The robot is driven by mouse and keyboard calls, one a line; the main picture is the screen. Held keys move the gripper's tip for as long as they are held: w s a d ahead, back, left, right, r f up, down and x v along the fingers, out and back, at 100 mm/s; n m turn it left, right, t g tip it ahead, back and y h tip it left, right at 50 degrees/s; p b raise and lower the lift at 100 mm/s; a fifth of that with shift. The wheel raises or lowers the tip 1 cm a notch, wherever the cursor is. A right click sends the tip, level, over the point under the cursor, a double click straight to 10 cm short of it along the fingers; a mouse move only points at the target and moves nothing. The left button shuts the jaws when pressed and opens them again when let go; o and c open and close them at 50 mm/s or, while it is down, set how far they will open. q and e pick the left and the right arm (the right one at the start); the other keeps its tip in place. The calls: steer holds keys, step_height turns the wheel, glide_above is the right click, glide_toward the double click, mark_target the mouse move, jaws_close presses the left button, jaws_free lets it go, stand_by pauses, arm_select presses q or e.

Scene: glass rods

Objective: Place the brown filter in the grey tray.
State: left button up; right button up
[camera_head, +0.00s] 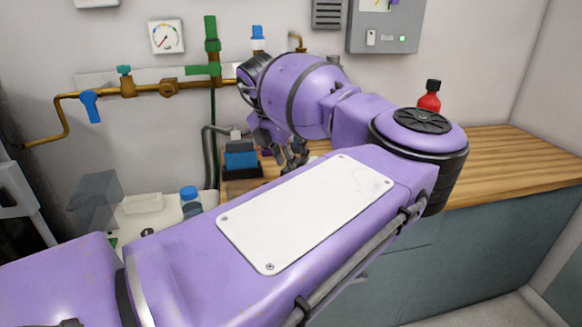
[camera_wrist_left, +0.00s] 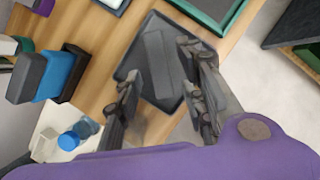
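A dark grey tray (camera_wrist_left: 137,58) lies on the wooden worktop in the left wrist view, with a lighter grey rectangular strip along its middle. I cannot tell whether the strip is part of the tray. My left gripper (camera_wrist_left: 165,96) is open over the tray, its two fingers apart, with nothing clearly held between them. In the head view the left gripper (camera_head: 290,155) is small and mostly behind my own purple arm, which also hides the tray. I cannot make out the brown filter in either view. My right gripper is not in view.
A blue and black block (camera_head: 241,158) stands left of the left gripper. A blue-capped bottle (camera_head: 190,194) is nearer the front left. A red bottle (camera_head: 429,100) stands behind my arm. A green-framed tray (camera_wrist_left: 232,12) lies beyond the grey one. The right worktop (camera_head: 510,165) is clear.

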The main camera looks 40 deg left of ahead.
arm_select(q)
steer(key=p+v, duration=0.1)
steer(key=v, duration=0.7)
